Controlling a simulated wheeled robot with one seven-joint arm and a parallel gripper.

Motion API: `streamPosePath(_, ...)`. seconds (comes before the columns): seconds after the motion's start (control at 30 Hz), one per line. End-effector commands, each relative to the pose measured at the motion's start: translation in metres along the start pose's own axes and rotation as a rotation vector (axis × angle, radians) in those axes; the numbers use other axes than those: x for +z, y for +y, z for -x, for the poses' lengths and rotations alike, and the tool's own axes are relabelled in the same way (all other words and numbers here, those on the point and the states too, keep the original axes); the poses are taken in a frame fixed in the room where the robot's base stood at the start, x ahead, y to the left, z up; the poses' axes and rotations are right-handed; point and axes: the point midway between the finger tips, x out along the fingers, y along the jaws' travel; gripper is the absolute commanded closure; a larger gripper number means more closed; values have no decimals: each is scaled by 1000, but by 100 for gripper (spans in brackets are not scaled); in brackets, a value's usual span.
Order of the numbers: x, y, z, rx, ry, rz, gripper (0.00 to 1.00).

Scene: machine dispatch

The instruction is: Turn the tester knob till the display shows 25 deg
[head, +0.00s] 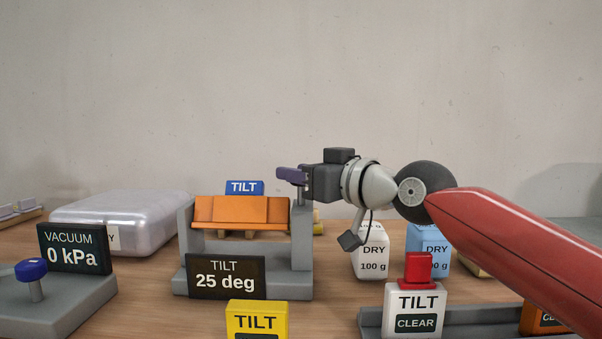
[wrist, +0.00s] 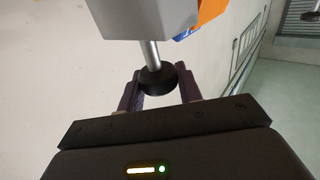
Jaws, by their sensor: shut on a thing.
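The tilt tester has a grey frame (head: 302,240) holding an orange cradle (head: 241,212). Its dark display (head: 225,277) reads "TILT 25 deg". My gripper (head: 292,175) is at the upper right of the tester, coming in from the right. In the wrist view my gripper (wrist: 160,88) is shut on a black round knob (wrist: 157,79) on a metal shaft, with a finger on each side. In the head view the knob is hidden by the fingers.
A vacuum tester (head: 75,248) with a blue knob (head: 31,270) reads 0 kPa at left, near a silver case (head: 130,215). White (head: 371,255) and blue (head: 428,245) DRY packs stand behind my arm. A yellow TILT block (head: 256,318) and a red-topped TILT CLEAR block (head: 415,305) stand in front.

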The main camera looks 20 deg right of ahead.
Motion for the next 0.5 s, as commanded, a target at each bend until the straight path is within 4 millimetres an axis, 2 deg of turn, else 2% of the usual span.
streamPosePath(0.3, 2, 0, 0, -1, -5, -1, 88)
streamPosePath(0.33, 2, 0, 0, -1, -5, -1, 61)
streamPosePath(0.47, 1, 0, 0, -1, -3, -1, 45)
streamPosePath(0.5, 1, 0, 0, -1, -3, -1, 45)
